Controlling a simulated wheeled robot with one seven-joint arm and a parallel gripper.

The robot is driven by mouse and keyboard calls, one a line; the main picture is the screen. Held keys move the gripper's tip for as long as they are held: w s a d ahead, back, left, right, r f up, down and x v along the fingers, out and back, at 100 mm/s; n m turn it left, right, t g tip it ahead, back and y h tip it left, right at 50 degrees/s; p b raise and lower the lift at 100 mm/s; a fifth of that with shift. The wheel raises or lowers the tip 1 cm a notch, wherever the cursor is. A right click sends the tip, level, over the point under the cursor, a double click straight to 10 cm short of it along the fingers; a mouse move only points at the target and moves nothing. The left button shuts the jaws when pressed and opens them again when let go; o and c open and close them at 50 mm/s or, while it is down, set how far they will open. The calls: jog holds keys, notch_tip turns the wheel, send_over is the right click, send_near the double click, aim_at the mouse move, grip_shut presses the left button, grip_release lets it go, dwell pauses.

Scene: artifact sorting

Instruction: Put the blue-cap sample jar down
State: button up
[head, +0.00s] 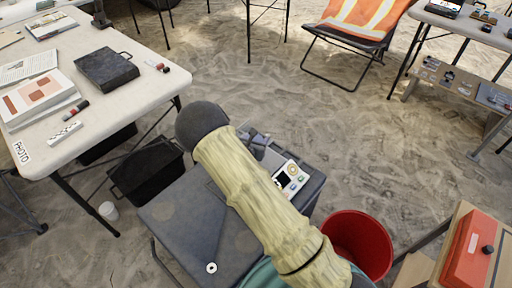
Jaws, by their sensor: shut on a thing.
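My arm, in a pale ribbed sleeve with a dark rounded end, crosses the middle of the head view. My gripper's fingers cannot be made out; the arm hides the area behind it. I cannot make out the blue-cap sample jar in this view. Below the arm is a dark grey flat top (172,213) with a small white ring (211,268) near its front. A white device with a dark screen and coloured buttons (291,179) shows just right of the arm. Small dark grey parts (258,141) show beside the arm, too hidden to identify.
A white table (125,40) at left holds a black case (106,69), books and markers. A red bucket (358,242) and an orange-red box (468,250) stand at lower right. A black crate (147,174) is on the sand. Open sand lies toward the orange chair (360,22).

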jog(key=shift+f+b, duration=0.4)
jog(key=shift+f, duration=1.45)
jog(key=shift+f, duration=0.1)
jog(key=o, duration=1.1)
